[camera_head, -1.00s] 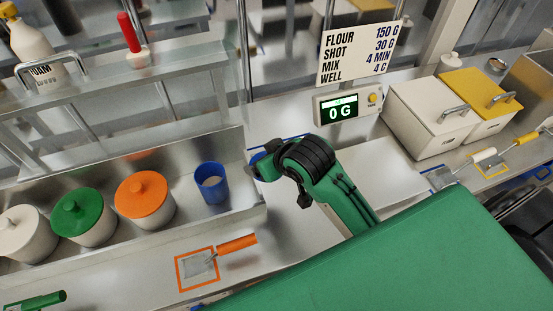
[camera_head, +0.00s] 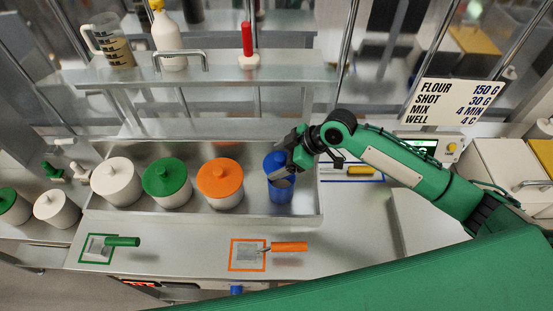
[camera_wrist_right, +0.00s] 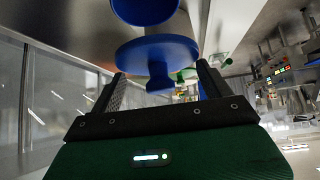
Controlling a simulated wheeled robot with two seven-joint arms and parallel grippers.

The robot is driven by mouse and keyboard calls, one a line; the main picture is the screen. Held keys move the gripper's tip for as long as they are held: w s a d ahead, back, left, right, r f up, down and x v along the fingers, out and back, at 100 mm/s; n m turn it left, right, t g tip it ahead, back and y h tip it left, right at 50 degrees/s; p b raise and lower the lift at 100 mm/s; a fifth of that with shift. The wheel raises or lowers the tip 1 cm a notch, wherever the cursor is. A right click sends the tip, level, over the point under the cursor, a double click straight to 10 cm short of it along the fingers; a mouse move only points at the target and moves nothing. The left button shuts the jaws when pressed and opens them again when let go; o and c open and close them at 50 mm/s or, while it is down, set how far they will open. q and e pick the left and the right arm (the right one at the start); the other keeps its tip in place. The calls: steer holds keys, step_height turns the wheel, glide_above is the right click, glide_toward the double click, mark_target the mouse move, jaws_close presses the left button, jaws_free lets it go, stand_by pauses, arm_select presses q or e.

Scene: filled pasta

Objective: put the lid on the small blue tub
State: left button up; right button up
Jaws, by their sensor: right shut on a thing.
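The small blue tub (camera_head: 281,194) stands upright at the right end of the steel tray, its upper part partly hidden by my right gripper. My right gripper (camera_head: 289,163) is over the tub in the head view. In the right wrist view, the right gripper (camera_wrist_right: 160,86) is shut on the knob of the blue lid (camera_wrist_right: 157,50). The lid is a flat round disc, close to the tub (camera_wrist_right: 145,10), with a narrow gap showing between them. In the head view the lid (camera_head: 274,160) is mostly hidden behind the fingers. My left gripper is not in view.
The orange-lidded tub (camera_head: 220,187), green-lidded tub (camera_head: 167,188) and a white tub (camera_head: 116,185) stand left of the blue tub in the tray (camera_head: 200,222). A shelf (camera_head: 215,75) with bottles runs behind. An orange-handled scraper (camera_head: 288,247) lies in front.

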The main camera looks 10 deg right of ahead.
steer(key=shift+w+d+r, duration=0.1)
steer(key=shift+w+d, duration=0.05)
steer(key=shift+d, duration=0.15)
steer(key=shift+f, duration=0.2)
step_height(320, 180, down, 6)
steer(key=b, duration=0.4)
steer(key=shift+b, duration=0.35)
steer(key=shift+p, duration=0.3)
stand_by(0.7)
steer(key=shift+f, duration=0.15)
stand_by(1.1)
stand_by(0.4)
steer(key=o, duration=0.8)
steer(key=shift+o, duration=0.2)
